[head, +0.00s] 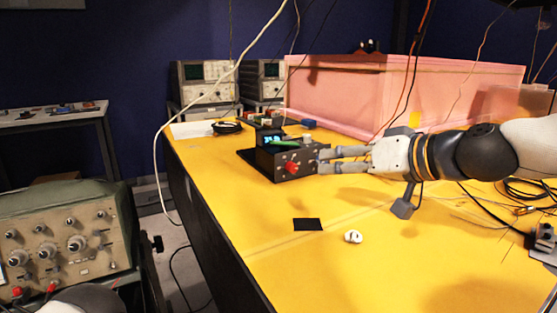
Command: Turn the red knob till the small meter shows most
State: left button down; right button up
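A small black box (268,163) stands on the yellow table. The red knob (292,168) is on its front face, low and right of centre. A small lit display (270,138), perhaps the meter, sits on top of the box; its reading is too small to tell. My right gripper (323,161) comes in from the right, its two fingers apart with a gap between them. The fingertips are at the box's right side, just right of the red knob, and hold nothing visible. I cannot tell whether they touch the box. My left gripper is not in view.
A pink foam enclosure (345,88) stands behind on the yellow table (270,255). A black square (308,224) and a small white item (353,237) lie in front of the box. Cables (525,190) lie at right. A green-cased instrument (70,235) stands at left.

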aim_at(295, 168)
jog(key=b+x, duration=0.1)
jog(key=x, duration=1)
jog(key=shift+w+a, duration=0.2)
grip_shut()
